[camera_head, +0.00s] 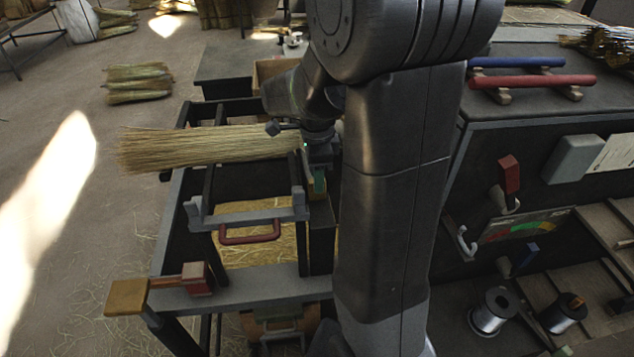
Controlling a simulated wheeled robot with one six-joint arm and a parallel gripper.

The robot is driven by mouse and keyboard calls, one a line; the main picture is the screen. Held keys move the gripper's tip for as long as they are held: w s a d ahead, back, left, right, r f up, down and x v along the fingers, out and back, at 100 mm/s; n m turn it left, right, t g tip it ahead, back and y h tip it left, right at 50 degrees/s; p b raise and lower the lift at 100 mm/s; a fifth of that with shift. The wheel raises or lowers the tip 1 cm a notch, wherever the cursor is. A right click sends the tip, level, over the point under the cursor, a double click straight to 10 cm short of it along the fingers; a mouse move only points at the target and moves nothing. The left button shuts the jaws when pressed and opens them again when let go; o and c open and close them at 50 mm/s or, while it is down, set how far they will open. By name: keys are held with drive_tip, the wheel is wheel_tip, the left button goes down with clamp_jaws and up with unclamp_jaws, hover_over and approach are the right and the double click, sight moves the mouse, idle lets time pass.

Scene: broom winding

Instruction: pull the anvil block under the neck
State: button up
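A bundle of pale broom straw (205,147) lies level across the dark bench frame, its loose ends to the left. Its right end, where the neck would be, is hidden behind my arm. My gripper (316,170) points down at that right end, beside small green and tan pieces; its fingers are too small and covered to tell whether they hold anything. A grey crossbar (245,216) with a red pull handle (250,238) sits in front of the straw, below and left of my gripper. I cannot tell for certain which part is the anvil block.
A red block with a tan-ended lever (127,297) is on the bench's front left. Wire spools (489,316) sit at lower right. A dark cabinet with red and blue bars (530,81) stands right of my arm. Straw fills the tray below. The floor at left is mostly clear.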

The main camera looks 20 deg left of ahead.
drive_tip(key=shift+f, duration=1.35)
clamp_jaws()
drive_tip(key=s+d, duration=0.6)
drive_tip(key=s, duration=0.4)
drive_tip(key=shift+s+d, duration=0.2)
unclamp_jaws()
drive_tip(key=shift+s+d, duration=0.1)
drive_tip(key=shift+s, duration=0.1)
drive_tip(key=shift+w, duration=0.1)
